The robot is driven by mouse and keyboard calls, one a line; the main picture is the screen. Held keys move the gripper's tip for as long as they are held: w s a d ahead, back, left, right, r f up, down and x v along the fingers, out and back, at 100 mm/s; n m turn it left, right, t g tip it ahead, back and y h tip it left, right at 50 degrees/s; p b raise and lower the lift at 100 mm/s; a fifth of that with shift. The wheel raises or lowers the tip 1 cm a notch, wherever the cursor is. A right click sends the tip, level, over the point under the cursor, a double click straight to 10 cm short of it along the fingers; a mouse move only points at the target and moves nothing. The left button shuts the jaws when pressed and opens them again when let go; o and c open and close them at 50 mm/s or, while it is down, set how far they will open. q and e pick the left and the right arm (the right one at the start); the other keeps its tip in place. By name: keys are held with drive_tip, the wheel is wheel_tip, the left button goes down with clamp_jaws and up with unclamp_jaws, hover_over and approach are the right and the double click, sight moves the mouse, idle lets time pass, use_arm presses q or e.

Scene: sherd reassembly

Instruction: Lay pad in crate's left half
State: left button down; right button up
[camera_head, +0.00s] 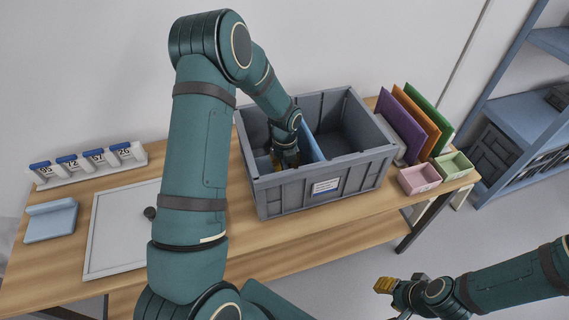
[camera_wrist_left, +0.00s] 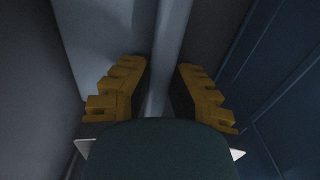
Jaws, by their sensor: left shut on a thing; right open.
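The grey crate (camera_head: 322,188) stands on the table, split by a blue divider (camera_head: 311,146). My left gripper (camera_head: 286,160) reaches down inside its left half, beside the divider. It is shut on a pale blue-grey pad (camera_wrist_left: 170,50), whose raised strip runs between the yellow fingers in the left wrist view (camera_wrist_left: 160,95). The pad's flat part lies left of the strip there. In the head view the pad is mostly hidden by the crate wall and my gripper; I cannot tell whether it touches the floor. My right gripper (camera_head: 386,287) is open and empty, away from the table.
Another pale blue pad (camera_head: 50,222) lies at the table's left, beside a grey-white board (camera_head: 120,226). Coloured upright panels (camera_head: 408,122), a pink box (camera_head: 419,179) and a green box (camera_head: 453,166) are right of the crate.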

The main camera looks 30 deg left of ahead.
use_arm(q)
drive_tip(key=c, duration=1)
unclamp_jaws()
drive_tip(key=shift+f, duration=0.15)
drive_tip(key=shift+r, duration=0.5)
wheel_tip(320, 180, up, 11)
drive_tip(key=shift+r+p, duration=0.2)
drive_tip(key=shift+p, duration=1)
